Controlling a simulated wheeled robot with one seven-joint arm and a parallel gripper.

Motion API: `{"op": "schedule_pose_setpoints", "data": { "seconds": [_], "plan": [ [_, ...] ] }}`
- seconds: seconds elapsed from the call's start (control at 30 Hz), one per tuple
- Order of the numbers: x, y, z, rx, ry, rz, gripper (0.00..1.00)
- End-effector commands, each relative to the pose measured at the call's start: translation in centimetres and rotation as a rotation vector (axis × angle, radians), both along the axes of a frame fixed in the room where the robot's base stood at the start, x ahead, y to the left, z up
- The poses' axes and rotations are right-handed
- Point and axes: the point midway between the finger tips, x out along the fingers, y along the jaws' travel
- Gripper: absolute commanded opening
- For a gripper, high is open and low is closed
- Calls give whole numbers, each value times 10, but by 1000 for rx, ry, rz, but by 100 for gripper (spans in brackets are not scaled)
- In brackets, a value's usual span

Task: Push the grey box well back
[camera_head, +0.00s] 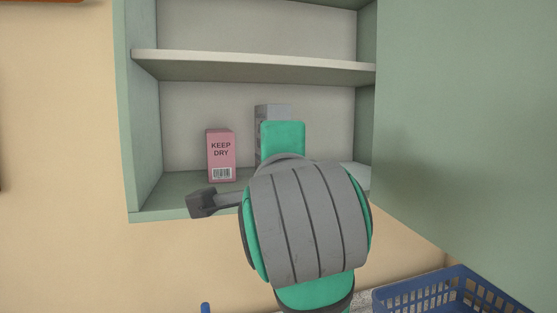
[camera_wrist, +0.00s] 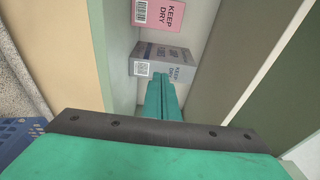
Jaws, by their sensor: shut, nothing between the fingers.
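The grey box (camera_head: 274,111) stands upright on the lower shelf of the cabinet, right of a pink box. In the head view my arm hides most of its front. In the wrist view the grey box (camera_wrist: 181,60) shows printing and a barcode. My gripper (camera_wrist: 160,77) is shut, with nothing between its green fingers. The fingertips overlap the box's near face in the wrist view; I cannot tell whether they touch it. The fingertips are hidden in the head view.
The pink "KEEP DRY" box (camera_head: 221,168) stands close by on the left. An upper shelf (camera_head: 250,66) runs above. The open green door (camera_head: 460,120) bounds the right side. A blue basket (camera_head: 455,290) is at the bottom right.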

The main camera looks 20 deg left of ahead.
Motion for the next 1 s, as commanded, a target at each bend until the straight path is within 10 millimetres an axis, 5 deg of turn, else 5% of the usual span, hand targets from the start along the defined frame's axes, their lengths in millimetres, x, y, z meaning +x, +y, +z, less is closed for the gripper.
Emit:
{"op": "schedule_pose_setpoints", "data": {
  "seconds": [0.5, 1.0],
  "plan": [
    [84, 34, -2, -2, 3, -2, 0],
    [98, 43, -1, -1, 1, 2, 0]
  ]
}}
